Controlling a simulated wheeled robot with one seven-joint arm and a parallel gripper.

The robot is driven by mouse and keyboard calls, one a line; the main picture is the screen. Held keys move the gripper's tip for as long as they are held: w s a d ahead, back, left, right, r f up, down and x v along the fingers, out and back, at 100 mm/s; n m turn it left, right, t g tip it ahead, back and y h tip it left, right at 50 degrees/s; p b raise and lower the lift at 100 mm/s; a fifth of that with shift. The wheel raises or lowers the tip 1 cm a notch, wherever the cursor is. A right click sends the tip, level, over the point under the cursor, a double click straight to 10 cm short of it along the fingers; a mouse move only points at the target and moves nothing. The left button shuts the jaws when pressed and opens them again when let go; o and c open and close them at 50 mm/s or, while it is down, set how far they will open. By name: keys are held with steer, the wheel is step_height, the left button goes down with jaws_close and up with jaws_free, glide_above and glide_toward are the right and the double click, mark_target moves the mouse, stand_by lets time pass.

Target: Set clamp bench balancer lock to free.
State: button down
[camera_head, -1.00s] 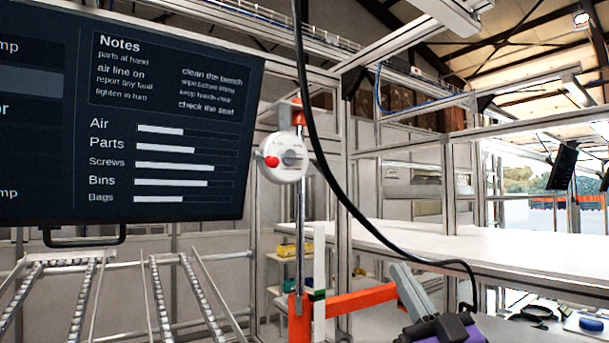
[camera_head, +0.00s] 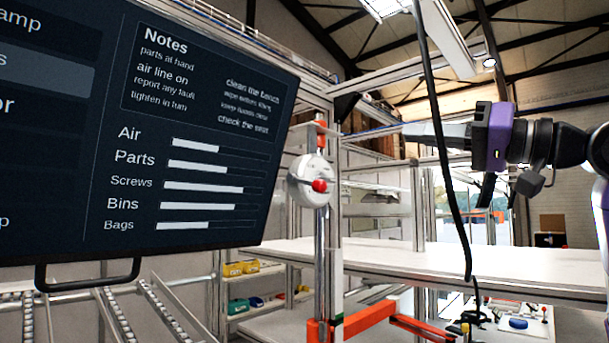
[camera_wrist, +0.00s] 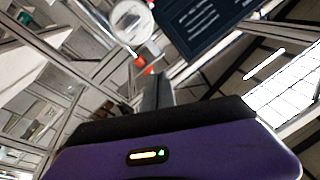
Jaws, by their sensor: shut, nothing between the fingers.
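The balancer lock is a round white dial (camera_head: 300,188) on a steel post, with a red knob (camera_head: 320,186) at its lower right in the head view. An orange bracket (camera_head: 321,130) sits just above it. In the wrist view, which is turned over, the dial (camera_wrist: 130,22) is at the top, partly cut off. Its markings are too small to read. My purple gripper (camera_head: 408,130) is to the right of the dial and higher, pointing left, apart from it. Its grey fingers are shut and empty; they also show in the wrist view (camera_wrist: 158,88).
A large dark screen (camera_head: 200,130) hangs close on the left of the dial. A black cable (camera_head: 447,150) hangs in front of my fingers in the head view. An orange arm (camera_head: 365,316) joins the post low down. A white bench (camera_head: 480,262) stands behind.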

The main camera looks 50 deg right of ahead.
step_height(320, 180, down, 4)
steer(key=w+a+r+m+g, duration=0.1)
steer(key=a+m+g, duration=0.1)
steer(key=m+p, duration=0.1)
steer(key=p, duration=0.3)
glide_toward(306, 182)
steer(key=w+d+r, duration=0.3)
steer(key=d+r, duration=0.1)
steer(key=shift+y, duration=0.3)
steer(key=shift+w+a+f, duration=0.3)
steer(key=shift+a+f, duration=0.4)
steer(key=shift+w+a+f, duration=0.25)
steer(key=shift+a+f, duration=0.4)
steer(key=shift+a, duration=0.05)
steer(key=shift+f, duration=0.15)
